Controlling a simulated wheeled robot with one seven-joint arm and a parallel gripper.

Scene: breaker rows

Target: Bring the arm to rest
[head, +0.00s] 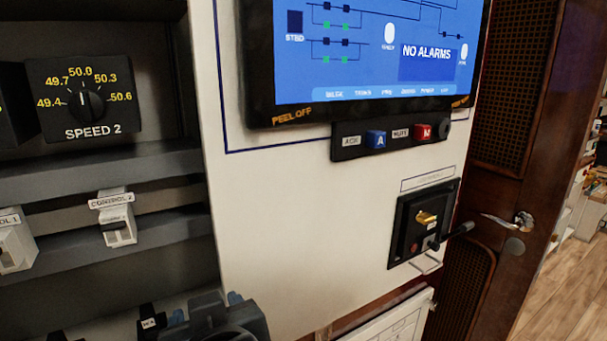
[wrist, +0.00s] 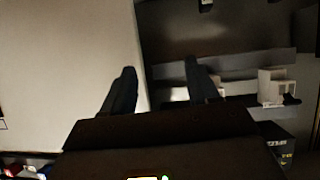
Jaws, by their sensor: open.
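My gripper (wrist: 160,80) shows in the wrist view with its two dark fingers spread apart and nothing between them. Behind the fingers are a pale panel on the left and a dark recess with shelves on the right. In the head view, a dark jointed shape at the bottom edge looks like part of my arm. It is low in front of the cabinet, and the fingers cannot be made out there.
A white cabinet panel (head: 290,220) carries a blue screen (head: 350,50), a button strip (head: 390,137) and a black switch unit (head: 424,222). Left are the SPEED 2 dial (head: 84,97) and CONTROL 2 breaker (head: 117,218). A wooden door (head: 500,130) with a handle stands right.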

